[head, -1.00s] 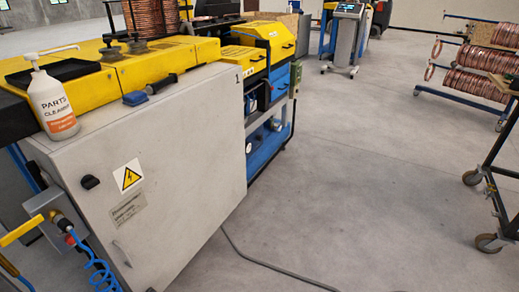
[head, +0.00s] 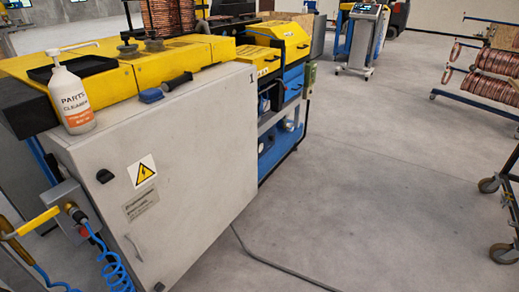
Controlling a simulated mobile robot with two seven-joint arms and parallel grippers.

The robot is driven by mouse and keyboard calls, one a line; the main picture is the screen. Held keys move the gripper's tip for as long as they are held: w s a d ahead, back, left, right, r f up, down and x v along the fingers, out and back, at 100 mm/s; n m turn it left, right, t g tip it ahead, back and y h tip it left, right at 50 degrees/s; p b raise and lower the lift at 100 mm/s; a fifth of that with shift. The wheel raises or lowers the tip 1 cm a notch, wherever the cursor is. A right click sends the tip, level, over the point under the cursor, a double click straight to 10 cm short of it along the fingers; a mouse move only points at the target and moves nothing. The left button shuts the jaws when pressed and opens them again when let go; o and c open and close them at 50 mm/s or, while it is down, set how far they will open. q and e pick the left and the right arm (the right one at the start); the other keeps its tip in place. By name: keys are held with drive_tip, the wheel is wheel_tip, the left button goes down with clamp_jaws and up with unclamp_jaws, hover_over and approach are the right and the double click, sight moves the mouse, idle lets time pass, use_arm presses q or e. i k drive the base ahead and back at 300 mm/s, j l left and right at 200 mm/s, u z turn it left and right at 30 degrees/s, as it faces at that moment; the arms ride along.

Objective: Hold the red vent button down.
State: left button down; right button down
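A small red part (head: 84,232), which may be the red vent button, shows at the lower left. It sits low on a small grey box (head: 62,196) at the left side of the large grey cabinet (head: 190,165). It is too small to tell whether it is pressed. A dark round fitting (head: 76,214) is just above it, and a coiled blue hose (head: 116,270) hangs beside it. A yellow handle (head: 38,222) sticks out to the left of the box. Neither of my grippers is in view.
A parts cleaner bottle (head: 72,98) and a blue-and-black brush (head: 165,88) stand and lie on the machine top. A dark cable (head: 268,262) runs along the floor. The grey floor (head: 390,180) is mostly clear. A wheeled rack (head: 505,200) stands at the right edge.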

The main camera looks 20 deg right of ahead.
sight(83, 231)
drive_tip(key=i+l, duration=1.15)
drive_tip(key=u, duration=1.5)
